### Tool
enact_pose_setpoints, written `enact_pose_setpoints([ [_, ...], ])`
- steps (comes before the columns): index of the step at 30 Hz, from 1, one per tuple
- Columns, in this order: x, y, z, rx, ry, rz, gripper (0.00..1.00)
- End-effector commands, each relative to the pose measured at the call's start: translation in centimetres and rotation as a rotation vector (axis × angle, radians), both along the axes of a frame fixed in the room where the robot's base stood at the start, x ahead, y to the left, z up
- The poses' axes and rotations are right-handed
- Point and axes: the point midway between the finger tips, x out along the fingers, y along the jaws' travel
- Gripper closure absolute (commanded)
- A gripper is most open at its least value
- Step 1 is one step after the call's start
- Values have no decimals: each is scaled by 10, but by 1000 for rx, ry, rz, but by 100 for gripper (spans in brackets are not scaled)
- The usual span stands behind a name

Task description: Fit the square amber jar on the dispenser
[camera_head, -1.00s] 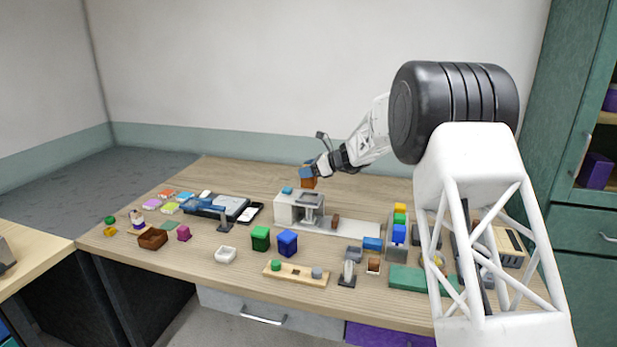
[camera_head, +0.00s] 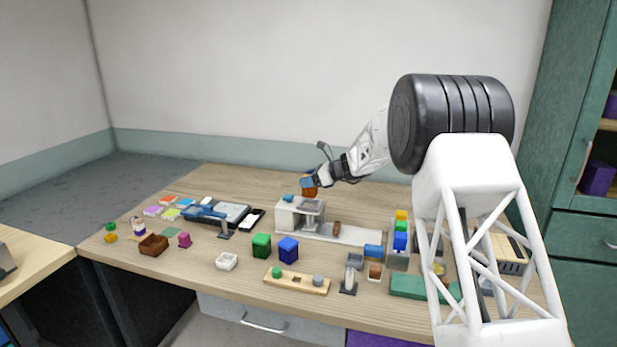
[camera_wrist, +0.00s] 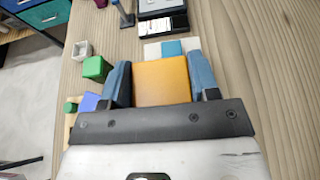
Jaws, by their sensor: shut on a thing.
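My gripper (camera_head: 309,184) is shut on the square amber jar (camera_head: 310,193) and holds it behind the white device. In the wrist view the jar's flat orange-amber face (camera_wrist: 162,82) sits between the two blue fingers of the gripper (camera_wrist: 162,84). The white device (camera_head: 287,218), which I take to be the dispenser, has a blue square on top, a grey raised part and a long flat base. Part of it shows just beyond the jar in the wrist view (camera_wrist: 153,50). The jar's underside is hidden, and I cannot tell its exact height above the table.
A small brown block (camera_head: 336,229) stands on the device's base. Green (camera_head: 262,245) and blue (camera_head: 288,249) blocks stand in front of it. A rack of coloured blocks (camera_head: 400,240) stands to its right. A dark tray (camera_head: 230,212) lies left. The tabletop behind the device looks clear.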

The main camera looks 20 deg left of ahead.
Motion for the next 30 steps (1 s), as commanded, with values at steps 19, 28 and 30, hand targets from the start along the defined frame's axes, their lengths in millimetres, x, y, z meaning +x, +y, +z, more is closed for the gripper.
enact_pose_setpoints([
  [19, 0, 0, -36, 1, -1, 0, 76],
  [28, 0, 0, -41, 1, -1, -1, 76],
  [30, 0, 0, -41, 1, -1, -1, 76],
])
